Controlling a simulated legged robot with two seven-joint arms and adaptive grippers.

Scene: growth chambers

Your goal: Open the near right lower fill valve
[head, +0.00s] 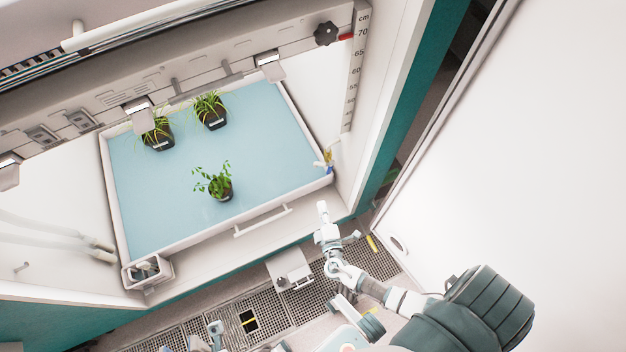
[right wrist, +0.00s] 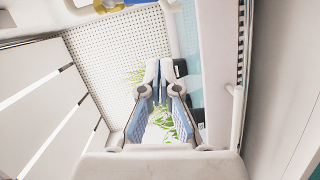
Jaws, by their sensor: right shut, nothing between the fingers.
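The near right lower fill valve (head: 327,161) looks like the small yellow and blue fitting at the right corner of the blue-floored tray (head: 115,195). Its handle's position is too small to read. My right gripper (head: 322,207) is shut and empty, in front of the tray's front right corner, below the fitting in the picture and apart from it. In the right wrist view its fingers (right wrist: 158,68) are together. A yellow part (right wrist: 108,5) is cut off at the top edge there; I cannot tell if it is the valve. Pale pieces at the head view's bottom edge may be my left gripper (head: 206,338).
Several potted plants (head: 220,190) stand in the tray. A handle bar (head: 263,221) runs along its front. An upright scale (head: 352,85) and a black knob (head: 326,33) are at the back right. A white box (head: 289,268) stands on the floor grating. A white panel (head: 520,150) fills the right.

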